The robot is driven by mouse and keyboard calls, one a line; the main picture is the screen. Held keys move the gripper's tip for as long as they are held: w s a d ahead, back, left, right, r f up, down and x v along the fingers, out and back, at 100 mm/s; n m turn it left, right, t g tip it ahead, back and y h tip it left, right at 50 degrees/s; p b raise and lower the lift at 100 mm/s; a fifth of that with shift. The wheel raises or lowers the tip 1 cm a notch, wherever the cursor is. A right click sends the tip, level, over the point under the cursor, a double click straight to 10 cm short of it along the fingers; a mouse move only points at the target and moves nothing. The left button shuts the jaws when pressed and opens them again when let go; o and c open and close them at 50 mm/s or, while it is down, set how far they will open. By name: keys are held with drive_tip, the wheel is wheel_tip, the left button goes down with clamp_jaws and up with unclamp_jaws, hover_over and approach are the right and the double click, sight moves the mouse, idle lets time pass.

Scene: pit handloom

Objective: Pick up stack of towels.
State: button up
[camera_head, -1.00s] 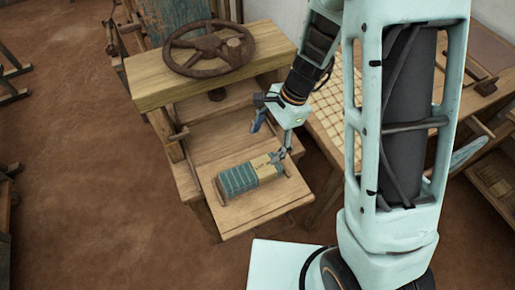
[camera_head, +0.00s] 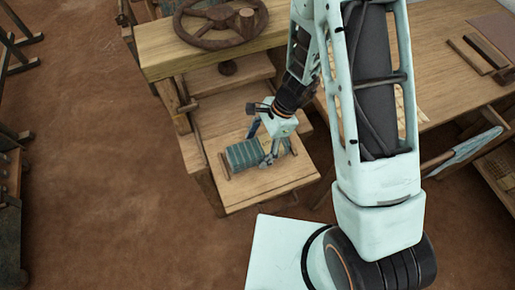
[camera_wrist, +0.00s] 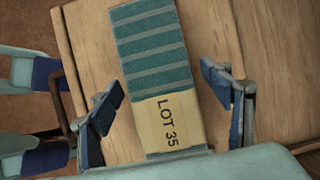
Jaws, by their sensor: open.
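The stack of towels (camera_head: 243,155) is teal with grey stripes and lies on the low wooden shelf at the front of the wooden stand. In the wrist view the towel stack (camera_wrist: 155,55) runs lengthwise between the fingers, with a tan band (camera_wrist: 168,122) reading "LOT 35" around its near end. My gripper (camera_head: 268,150) is over the stack's right end in the head view and hides part of it. In the wrist view my gripper (camera_wrist: 165,100) is open, one finger on each side of the stack, with a visible gap on both sides.
The shelf (camera_head: 270,198) has small raised bars at its sides. A spoked wheel (camera_head: 222,22) rests on the thick beam (camera_head: 160,52) behind. A workbench (camera_head: 445,60) with loose wooden pieces stands at right. Brown floor (camera_head: 100,180) is clear at left.

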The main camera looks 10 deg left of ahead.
drive_tip(key=shift+f, duration=0.25)
drive_tip(key=shift+c, duration=0.5)
drive_tip(key=c, duration=1.2)
drive_tip(key=shift+r, duration=0.1)
drive_tip(key=shift+c, duration=0.2)
